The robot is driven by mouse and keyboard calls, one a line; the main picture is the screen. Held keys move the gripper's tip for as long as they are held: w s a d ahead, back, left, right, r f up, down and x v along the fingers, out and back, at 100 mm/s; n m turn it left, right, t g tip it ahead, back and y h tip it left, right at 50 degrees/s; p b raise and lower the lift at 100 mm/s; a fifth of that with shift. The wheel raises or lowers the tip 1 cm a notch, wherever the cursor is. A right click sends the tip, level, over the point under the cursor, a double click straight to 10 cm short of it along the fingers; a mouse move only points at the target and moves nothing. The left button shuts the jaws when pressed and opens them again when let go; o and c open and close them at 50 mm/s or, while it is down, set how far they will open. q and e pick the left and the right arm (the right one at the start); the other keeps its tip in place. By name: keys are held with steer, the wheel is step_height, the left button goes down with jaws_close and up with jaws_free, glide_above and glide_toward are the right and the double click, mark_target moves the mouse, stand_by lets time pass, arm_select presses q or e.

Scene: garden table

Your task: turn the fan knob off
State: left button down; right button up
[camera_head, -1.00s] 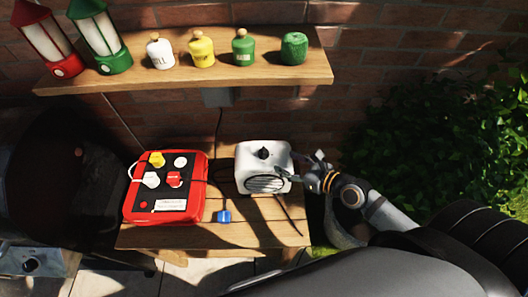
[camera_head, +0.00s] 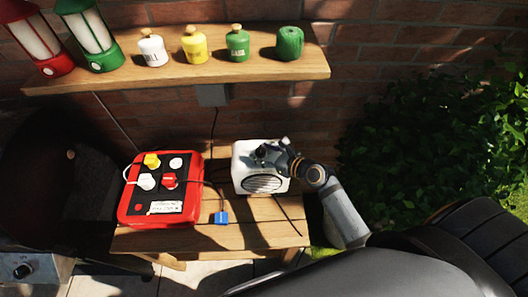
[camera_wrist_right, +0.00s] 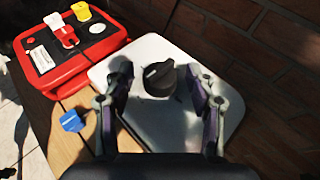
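The white fan (camera_head: 262,183) stands on the wooden table, with a round dark grille on its front. Its black knob (camera_wrist_right: 158,79) sits on the top face, with a light pointer line on it. My right gripper (camera_wrist_right: 165,85) is open above the fan, one finger on each side of the knob, with a gap on both sides. In the head view my right gripper (camera_head: 262,156) covers part of the fan's top and the knob is partly hidden. My left gripper is not in view.
A red power box (camera_head: 160,212) with yellow, white and red plugs is left of the fan. A blue plug (camera_head: 221,217) lies between them. A shelf (camera_head: 200,73) with canisters and lanterns hangs above. A brick wall stands behind.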

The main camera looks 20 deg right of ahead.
steer(key=c, duration=1)
steer(key=shift+f+n+y, duration=0.1)
steer(key=shift+n+y, duration=0.2)
steer(key=shift+y, duration=0.1)
steer(key=shift+w+d+n+g+y+b, duration=0.1)
steer(key=shift+n+g+y+b, duration=0.3)
steer(key=shift+n, duration=0.1)
steer(key=shift+w+d+n+g+y+b, duration=0.1)
steer(key=shift+n+g+y+b, duration=0.2)
steer(key=shift+n+g+y, duration=0.15)
steer(key=n+g+y, duration=0.1)
steer(key=n+g+y+b, duration=0.1)
steer(key=n+g, duration=0.1)
steer(key=n+g+y+b, duration=0.1)
steer(key=n+g, duration=0.1)
steer(key=shift+w+d+y, duration=0.15)
steer(key=shift+w+y, duration=0.15)
steer(key=shift+y, duration=0.05)
steer(key=n+g+y+b, duration=0.1)
steer(key=n+g+b, duration=0.1)
steer(key=n+g, duration=0.2)
steer(key=shift+w, duration=0.2)
steer(key=shift+w+n+g+h+b, duration=0.15)
steer(key=shift+n+g+h+b, duration=0.15)
steer(key=shift+n+g+b, duration=1.35)
steer(key=shift+n+g+p, duration=0.3)
steer(key=shift+g, duration=0.4)
